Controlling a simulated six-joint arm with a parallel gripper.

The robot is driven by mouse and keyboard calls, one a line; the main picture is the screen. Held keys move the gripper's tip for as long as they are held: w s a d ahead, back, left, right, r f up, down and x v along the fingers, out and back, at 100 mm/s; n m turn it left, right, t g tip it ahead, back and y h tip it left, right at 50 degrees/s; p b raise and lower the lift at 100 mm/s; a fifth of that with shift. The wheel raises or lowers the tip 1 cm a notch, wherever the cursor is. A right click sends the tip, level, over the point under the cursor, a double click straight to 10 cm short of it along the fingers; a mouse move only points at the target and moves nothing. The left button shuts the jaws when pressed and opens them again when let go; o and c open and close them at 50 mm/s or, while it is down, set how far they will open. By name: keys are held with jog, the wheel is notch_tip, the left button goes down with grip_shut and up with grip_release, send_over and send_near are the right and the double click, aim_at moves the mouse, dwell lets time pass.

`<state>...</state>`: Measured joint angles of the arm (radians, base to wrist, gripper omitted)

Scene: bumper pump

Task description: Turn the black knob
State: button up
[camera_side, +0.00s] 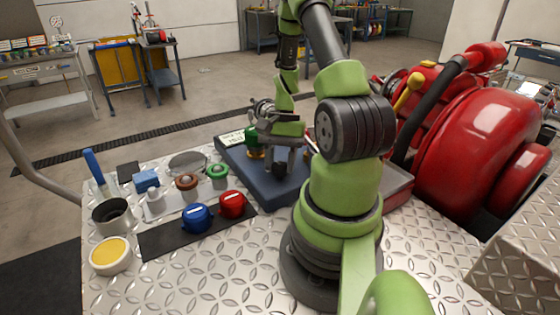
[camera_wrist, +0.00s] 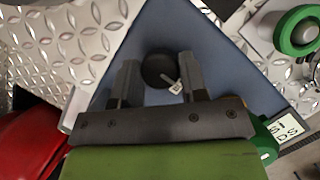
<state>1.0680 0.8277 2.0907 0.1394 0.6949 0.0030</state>
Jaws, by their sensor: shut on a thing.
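The black knob (camera_wrist: 156,66) is round and dark, with a small white tag-like mark at its lower right edge. It sits on a blue panel (camera_wrist: 215,50). My gripper (camera_wrist: 158,78) has one finger on each side of the knob and is shut on it. In the side view my gripper (camera_side: 283,163) is low over the blue panel (camera_side: 277,196), and the knob there is mostly hidden by the gripper.
A green part (camera_side: 252,143) stands on the panel's far left, by a white label (camera_side: 233,139). Blue (camera_side: 196,217) and red (camera_side: 232,204) knobs lie on a black mat left of the panel, with several small parts nearby. A large red machine (camera_side: 470,125) stands right.

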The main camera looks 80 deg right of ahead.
dwell(0.4)
jog(key=o, duration=0.9)
jog(key=v, duration=1)
